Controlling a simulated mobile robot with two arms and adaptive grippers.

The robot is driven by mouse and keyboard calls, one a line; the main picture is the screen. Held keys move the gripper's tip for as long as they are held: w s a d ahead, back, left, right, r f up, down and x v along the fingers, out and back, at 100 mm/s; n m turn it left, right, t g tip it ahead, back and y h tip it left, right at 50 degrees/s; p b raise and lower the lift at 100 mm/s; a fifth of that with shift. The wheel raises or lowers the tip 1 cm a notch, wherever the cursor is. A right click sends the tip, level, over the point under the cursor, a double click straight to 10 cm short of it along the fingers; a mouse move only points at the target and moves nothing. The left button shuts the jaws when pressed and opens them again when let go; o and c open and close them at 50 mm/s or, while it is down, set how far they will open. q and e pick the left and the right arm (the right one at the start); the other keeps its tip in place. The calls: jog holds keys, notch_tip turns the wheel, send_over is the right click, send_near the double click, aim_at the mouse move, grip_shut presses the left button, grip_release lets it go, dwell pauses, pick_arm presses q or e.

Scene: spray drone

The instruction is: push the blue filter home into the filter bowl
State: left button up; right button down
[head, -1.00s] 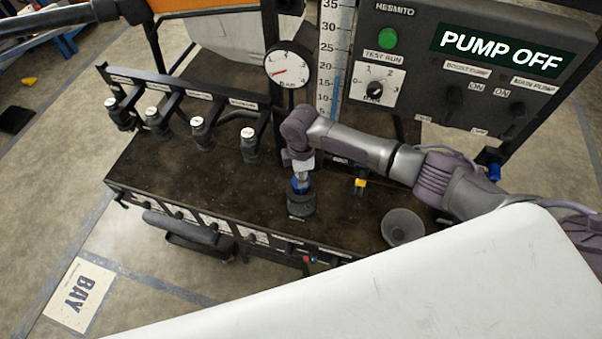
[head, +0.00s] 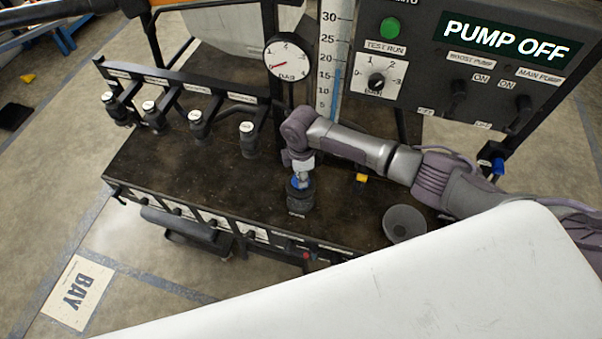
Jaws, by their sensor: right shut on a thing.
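The blue filter (head: 300,183) shows as a small blue band at the mouth of the black filter bowl (head: 300,200), which stands on the dark bench. My right gripper (head: 301,174) points down over the bowl and is shut on the blue filter. Most of the filter is hidden by the gripper and the bowl, so I cannot tell how deep it sits. My left gripper is not in view; only a dark arm part shows at the top left.
The dark bench (head: 160,180) has a row of black nozzle holders (head: 198,122) at the back left. A grey funnel (head: 403,224) stands to the right, with a small yellow thing (head: 361,177) nearby. A gauge (head: 287,58) and the control panel (head: 470,65) reading "PUMP OFF" rise behind.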

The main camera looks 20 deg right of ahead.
jog(key=shift+f+b, duration=0.55)
jog(key=shift+f, duration=0.3)
jog(key=c, duration=0.8)
grip_release()
jog(key=shift+o, duration=0.2)
jog(key=shift+r, duration=0.35)
notch_tip(320, 180, up, 11)
jog(key=shift+r, duration=0.2)
